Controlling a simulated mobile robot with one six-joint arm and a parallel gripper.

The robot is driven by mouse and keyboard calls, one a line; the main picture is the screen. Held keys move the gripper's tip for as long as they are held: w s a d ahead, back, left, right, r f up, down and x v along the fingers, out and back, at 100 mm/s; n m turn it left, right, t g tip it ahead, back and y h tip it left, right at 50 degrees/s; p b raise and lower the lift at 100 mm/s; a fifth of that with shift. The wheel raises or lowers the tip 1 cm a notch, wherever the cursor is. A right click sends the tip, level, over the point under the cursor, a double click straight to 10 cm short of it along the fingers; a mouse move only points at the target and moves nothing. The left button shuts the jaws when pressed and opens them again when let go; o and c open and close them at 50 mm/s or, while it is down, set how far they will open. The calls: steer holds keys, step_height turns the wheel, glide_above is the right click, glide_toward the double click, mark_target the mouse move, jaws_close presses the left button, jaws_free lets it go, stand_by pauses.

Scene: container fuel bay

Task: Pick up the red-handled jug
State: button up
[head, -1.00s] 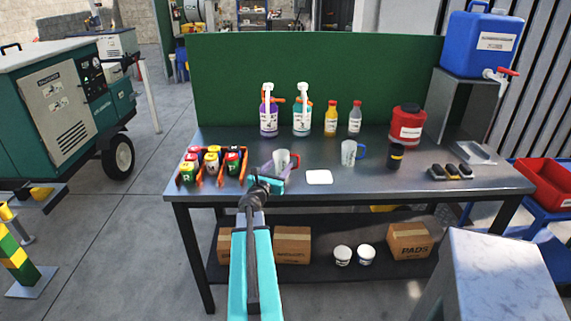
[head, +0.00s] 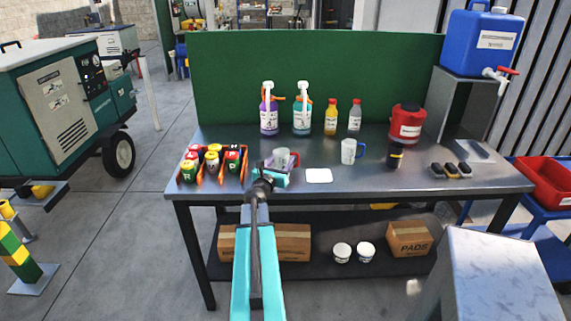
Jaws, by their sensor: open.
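The red-handled jug (head: 281,156) is a clear jug standing on the dark workbench (head: 330,184), left of centre, with its red handle on its right side. My gripper (head: 277,165) is open at the jug, in front of it and level with its body. My gripper and wrist hide the lower part of the jug. I cannot tell whether the fingers touch it or stand on both sides of it. A similar clear jug with a blue handle (head: 348,151) stands farther right.
An orange crate (head: 205,180) of small coloured bottles is close on the left. A white pad (head: 318,176) lies to the right. Two spray bottles (head: 302,116) stand behind. A black canister (head: 395,156) and red can (head: 406,124) are farther right.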

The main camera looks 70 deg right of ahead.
steer(key=c, duration=0.8)
steer(key=shift+r, duration=0.2)
